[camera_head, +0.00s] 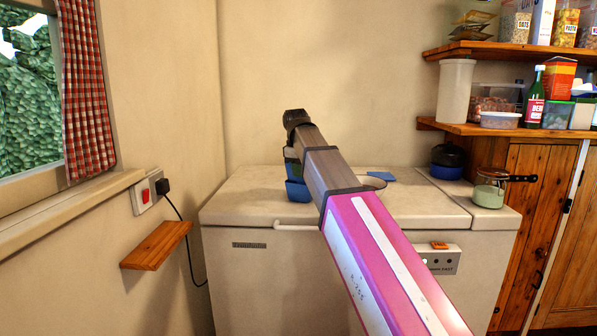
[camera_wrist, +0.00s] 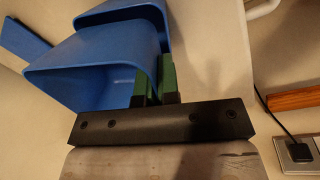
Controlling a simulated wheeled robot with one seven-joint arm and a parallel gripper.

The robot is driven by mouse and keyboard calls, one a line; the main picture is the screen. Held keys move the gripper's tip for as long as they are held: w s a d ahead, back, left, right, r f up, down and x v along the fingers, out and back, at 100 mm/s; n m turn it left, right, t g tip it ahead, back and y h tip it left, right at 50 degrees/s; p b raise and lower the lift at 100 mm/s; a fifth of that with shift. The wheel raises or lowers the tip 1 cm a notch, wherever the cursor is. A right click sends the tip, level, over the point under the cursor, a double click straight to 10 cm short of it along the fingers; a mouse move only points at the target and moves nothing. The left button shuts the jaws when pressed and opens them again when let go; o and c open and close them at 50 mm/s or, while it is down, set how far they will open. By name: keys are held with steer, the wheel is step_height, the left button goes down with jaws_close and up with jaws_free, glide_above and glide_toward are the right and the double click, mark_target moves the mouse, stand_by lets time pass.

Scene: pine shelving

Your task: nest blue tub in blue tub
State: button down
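Two blue tubs show in the wrist view. The nearer blue tub (camera_wrist: 85,65) has its open side towards the camera. The other blue tub (camera_wrist: 122,14) shows behind it, partly hidden. My gripper (camera_wrist: 155,82) has green fingers on either side of the nearer tub's right wall, one inside and one outside, and appears shut on it. In the head view, a blue tub (camera_head: 297,191) shows at the left part of the white chest freezer's top, below my gripper. My arm hides much of the tubs there. I cannot tell whether the tubs touch.
The white chest freezer (camera_head: 430,209) carries a flat blue piece (camera_head: 381,175), a dark blue pot (camera_head: 446,160) and a glass jar (camera_head: 489,192). Shelves with containers (camera_head: 456,90) stand at right. A small wooden ledge (camera_head: 157,245) juts from the left wall.

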steer(key=c, duration=1.3)
jaws_free()
steer(key=shift+r, duration=0.15)
steer(key=r, duration=0.7)
steer(key=s+r, duration=0.1)
steer(key=r, duration=0.2)
steer(key=shift+s+a+r, duration=0.1)
steer(key=shift+a+r, duration=0.1)
steer(key=shift+a, duration=0.05)
